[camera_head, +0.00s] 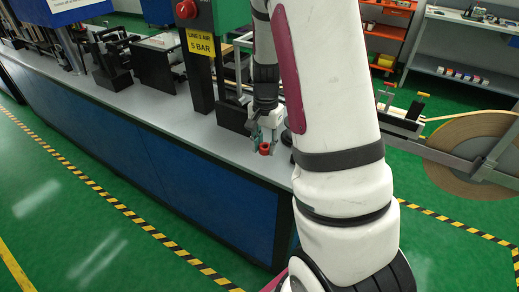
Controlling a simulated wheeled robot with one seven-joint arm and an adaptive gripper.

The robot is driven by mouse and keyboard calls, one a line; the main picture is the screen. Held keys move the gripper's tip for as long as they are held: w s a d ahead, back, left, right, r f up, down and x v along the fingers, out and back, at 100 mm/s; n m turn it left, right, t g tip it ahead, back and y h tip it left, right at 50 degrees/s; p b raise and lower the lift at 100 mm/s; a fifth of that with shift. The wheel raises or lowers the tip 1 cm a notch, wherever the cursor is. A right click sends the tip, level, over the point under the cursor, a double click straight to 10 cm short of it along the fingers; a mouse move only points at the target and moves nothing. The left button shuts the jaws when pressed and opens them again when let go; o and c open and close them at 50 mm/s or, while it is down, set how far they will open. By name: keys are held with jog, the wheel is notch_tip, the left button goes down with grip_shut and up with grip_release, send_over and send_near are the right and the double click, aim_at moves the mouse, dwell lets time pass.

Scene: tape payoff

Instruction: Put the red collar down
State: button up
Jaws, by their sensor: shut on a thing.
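The red collar (265,148) is a small red ring near the front edge of the grey bench top (190,125). My gripper (264,142) points down and is shut on the collar, with its fingers on either side. The collar is low over the bench; I cannot tell whether it touches the surface. My white arm covers the area just to the right of the gripper.
A black post with a yellow pressure sign (200,43) and red button stands left of the gripper. A dark round object (287,139) sits close on the right. A large tape reel (470,150) is at the right. The bench front-left is clear.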

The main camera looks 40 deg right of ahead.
aim_at(260, 157)
jog(key=shift+w+f, duration=0.15)
jog(key=shift+w, duration=1.1)
jog(key=shift+f, duration=1.7)
jog(key=shift+f, duration=0.15)
jog(key=o, duration=1.2)
jog(key=shift+c, duration=0.2)
notch_tip(260, 157, up, 8)
jog(key=shift+s+f, duration=0.1)
